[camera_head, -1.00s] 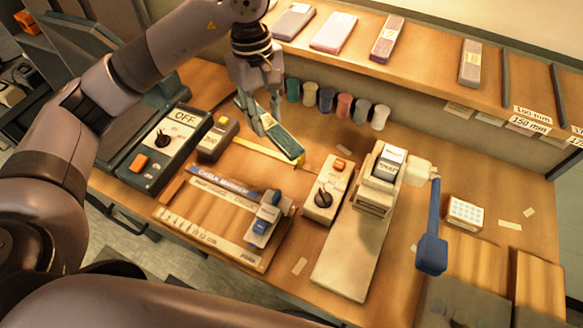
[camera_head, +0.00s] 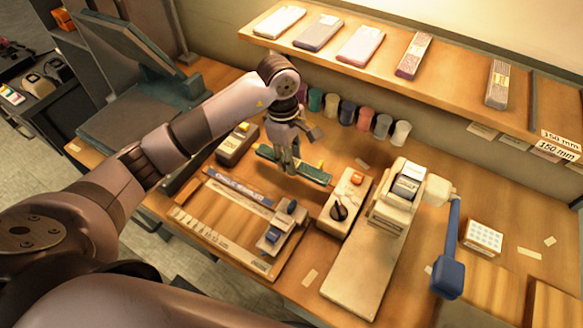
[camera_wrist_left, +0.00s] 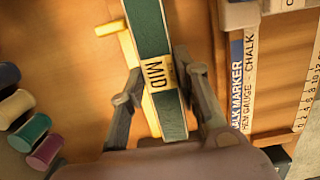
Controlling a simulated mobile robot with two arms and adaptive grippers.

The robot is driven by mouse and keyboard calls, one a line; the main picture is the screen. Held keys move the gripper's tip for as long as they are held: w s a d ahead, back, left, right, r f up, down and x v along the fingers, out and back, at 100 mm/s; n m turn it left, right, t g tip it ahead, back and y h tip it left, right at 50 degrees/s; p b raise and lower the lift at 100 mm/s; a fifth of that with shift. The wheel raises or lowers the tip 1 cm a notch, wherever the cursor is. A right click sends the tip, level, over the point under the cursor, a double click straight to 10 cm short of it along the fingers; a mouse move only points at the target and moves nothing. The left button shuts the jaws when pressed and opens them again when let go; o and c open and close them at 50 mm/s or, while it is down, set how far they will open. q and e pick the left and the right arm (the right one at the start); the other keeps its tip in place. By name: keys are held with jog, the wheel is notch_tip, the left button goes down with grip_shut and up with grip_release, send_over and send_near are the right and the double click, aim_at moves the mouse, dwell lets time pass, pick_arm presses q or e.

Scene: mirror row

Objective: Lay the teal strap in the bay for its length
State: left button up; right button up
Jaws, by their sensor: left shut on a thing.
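The teal strap (camera_head: 310,173) is a flat dark green bundle with a yellow band reading MID, and it also shows in the left wrist view (camera_wrist_left: 151,35). My left gripper (camera_head: 289,166) is shut on it near the band, with one finger on each side in the left wrist view (camera_wrist_left: 160,88). The strap is above the bench, behind the gauge board. The shelf (camera_head: 455,98) at the back has dark dividers and length labels on its right part. Two labels (camera_head: 556,148) read 150 mm; other labels are not readable. My right gripper is not in view.
Several wrapped bundles lie on the shelf, including a pink one (camera_head: 360,44). Spools (camera_head: 347,112) line the wall below it. A dial box (camera_head: 346,195) and a press with a blue lever (camera_head: 450,250) stand right of the gauge board (camera_head: 225,228). A yellow stick (camera_wrist_left: 112,28) lies under the strap.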

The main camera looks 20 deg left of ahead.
aim_at(291, 179)
pick_arm(q)
jog(key=shift+f+p, duration=0.3)
jog(key=shift+f, duration=2.5)
jog(key=shift+f, duration=0.15)
jog(key=o, duration=1.2)
jog(key=shift+c, duration=0.2)
